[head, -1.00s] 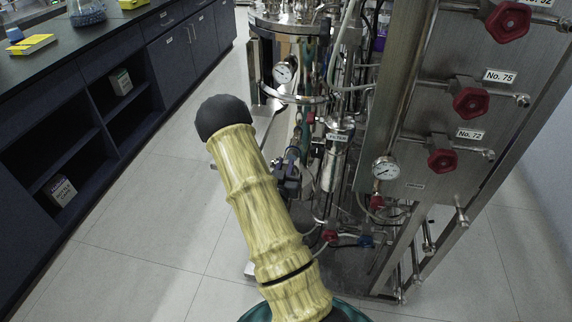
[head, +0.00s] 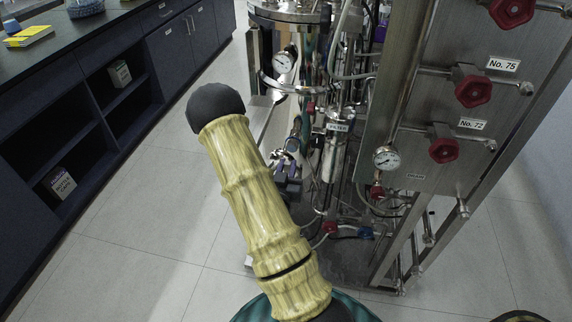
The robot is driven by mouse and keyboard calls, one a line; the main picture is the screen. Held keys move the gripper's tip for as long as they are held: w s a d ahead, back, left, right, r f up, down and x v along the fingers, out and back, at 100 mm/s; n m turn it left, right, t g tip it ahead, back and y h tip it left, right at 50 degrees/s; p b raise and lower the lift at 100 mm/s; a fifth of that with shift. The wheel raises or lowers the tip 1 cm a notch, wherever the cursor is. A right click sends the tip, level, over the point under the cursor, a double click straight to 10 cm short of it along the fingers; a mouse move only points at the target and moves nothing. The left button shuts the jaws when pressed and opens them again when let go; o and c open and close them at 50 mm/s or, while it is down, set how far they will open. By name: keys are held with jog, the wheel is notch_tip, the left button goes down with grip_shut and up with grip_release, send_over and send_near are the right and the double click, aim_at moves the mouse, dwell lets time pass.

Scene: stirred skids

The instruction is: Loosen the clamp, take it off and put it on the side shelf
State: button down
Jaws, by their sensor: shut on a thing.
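My gripper (head: 288,184) shows only in part as a dark shape just past the right edge of my arm, in front of the skid's piping. It is shut on a small pale, purplish metal thing (head: 284,160), which looks like the clamp. My arm hides part of both, and I cannot tell whether the clamp is loose or still around a pipe. A flat grey surface (head: 262,128) shows beside the skid, left of the pipes; it may be the side shelf, partly hidden by my arm.
The steel skid has a panel (head: 455,45) with red valve knobs (head: 473,91) and a gauge (head: 387,158). Another gauge (head: 284,62) sits by the vessel. Dark cabinets (head: 85,105) line the left. Floor (head: 150,225) between is clear.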

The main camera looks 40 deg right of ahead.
jog(key=shift+s+a+r+p, duration=0.35)
jog(key=shift+s+p, duration=0.25)
jog(key=shift+p, duration=1.1)
jog(key=shift+s+a+r+p, duration=0.35)
jog(key=shift+s+p, duration=0.2)
jog(key=shift+p, duration=1.1)
jog(key=s+a+r+p, duration=0.1)
jog(key=s+a+p, duration=0.3)
jog(key=s+p, duration=0.2)
jog(key=shift+s+r+p, duration=0.2)
jog(key=shift+s+p, duration=0.1)
jog(key=shift+p, duration=0.6)
jog(key=w+a+f+n+t+y, duration=0.3)
jog(key=w+a+f+n+y, duration=0.1)
jog(key=w+a+y, duration=0.3)
jog(key=w+a+f+n+t+y, duration=0.3)
jog(key=w+a+n+y, duration=0.3)
jog(key=a, duration=0.5)
jog(key=shift+w+a+f+y, duration=0.15)
jog(key=shift+w+f+y, duration=0.25)
jog(key=shift+w, duration=0.05)
